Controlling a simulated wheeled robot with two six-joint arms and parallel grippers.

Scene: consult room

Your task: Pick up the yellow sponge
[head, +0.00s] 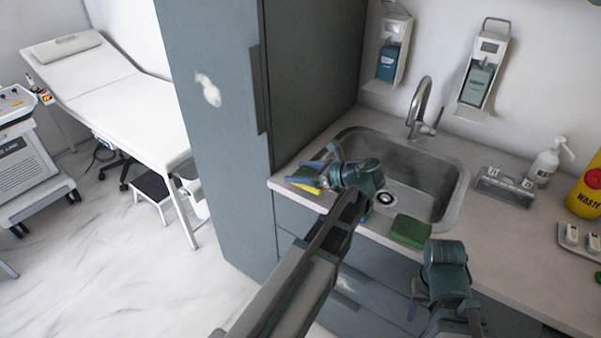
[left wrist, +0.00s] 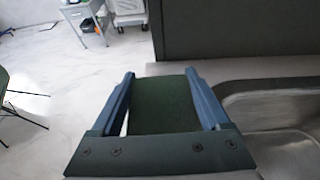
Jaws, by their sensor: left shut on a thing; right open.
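The yellow sponge (head: 306,188) is on the counter's left end, left of the sink, mostly covered by my left gripper (head: 316,177) in the head view. In the left wrist view a dark green face (left wrist: 163,105) fills the space between the two blue fingers of my left gripper (left wrist: 164,88); it looks like the sponge's scouring side. My left gripper is shut on it. Whether the sponge touches the counter I cannot tell. My right gripper (head: 417,291) is low in front of the drawers, open and partly hidden by its wrist.
A green sponge (head: 410,231) lies on the counter's front edge by the sink (head: 455,190). The faucet (head: 419,105) stands behind the sink. A tall grey cabinet (head: 225,120) rises left of the counter. A clear tray (head: 503,186) and spray bottle (head: 545,165) stand to the right.

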